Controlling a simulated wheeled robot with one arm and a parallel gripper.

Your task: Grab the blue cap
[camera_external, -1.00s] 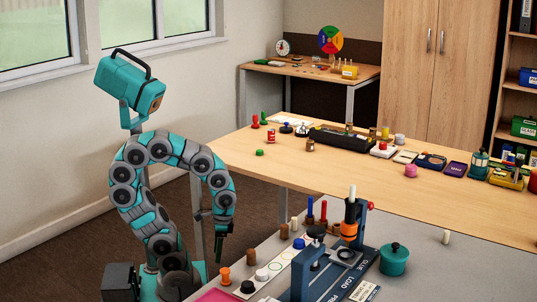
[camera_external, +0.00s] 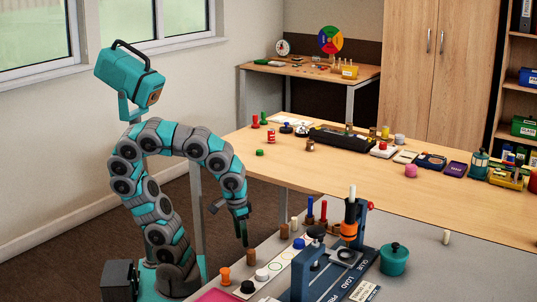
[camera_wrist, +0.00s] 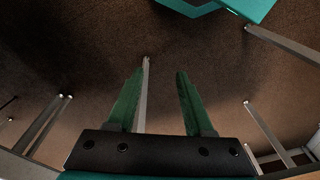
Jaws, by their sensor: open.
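My gripper (camera_external: 230,223) hangs off the left edge of the near grey table. It is open and empty; its two green fingers (camera_wrist: 155,100) stand apart in the wrist view, with only the floor and table legs between and around them. I cannot tell for certain which thing is the blue cap. A small dark blue piece (camera_external: 286,128) sits on the far wooden table, and a blue upright peg (camera_external: 309,206) stands on the near grey table, to the right of my gripper. No cap shows in the wrist view.
A blue press (camera_external: 306,272), a teal lidded pot (camera_external: 394,259) and an orange tool (camera_external: 352,214) crowd the near table. Brown, orange and white pieces line its left side. A black tray (camera_external: 341,139) lies on the wooden table (camera_external: 330,175), whose front is clear.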

